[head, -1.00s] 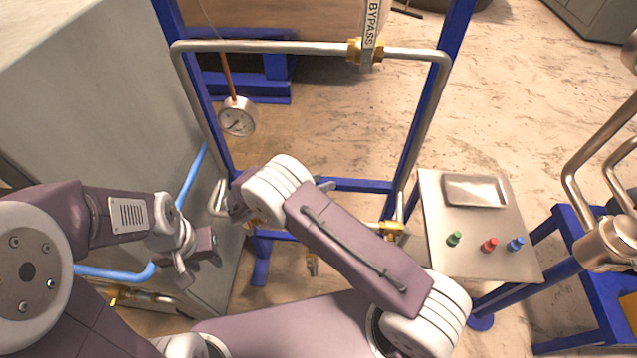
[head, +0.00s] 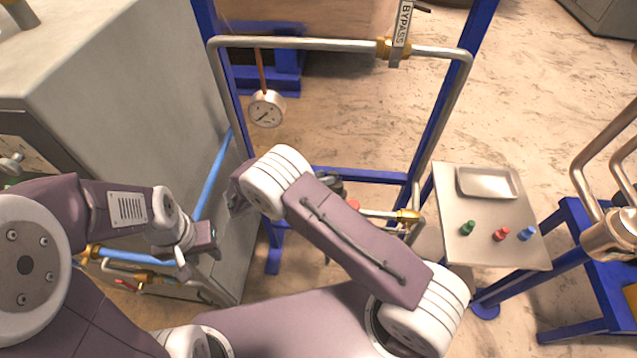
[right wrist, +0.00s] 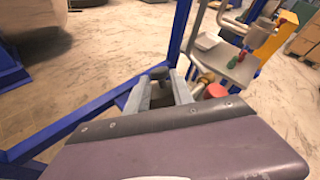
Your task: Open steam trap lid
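In the head view a dark rounded part (head: 330,181), perhaps the steam trap, shows just behind my right arm on the pipe frame. My arm hides most of it, and I cannot make out a lid for certain. In the right wrist view a dark part (right wrist: 160,74) shows at the far end of my right gripper (right wrist: 161,88). The two fingers stand apart, and I cannot tell whether they touch it. In the head view my right gripper is hidden by its own arm. My left gripper (head: 198,256) is empty with fingers apart, beside the grey cabinet.
A red knob (head: 352,204) and brass fitting (head: 407,215) sit on the lower pipe. A blue frame (head: 438,115) carries the bypass pipe (head: 320,44) and a gauge (head: 266,108). A side table (head: 450,185) holds a metal tray and small coloured pieces. The grey cabinet (head: 150,95) stands left.

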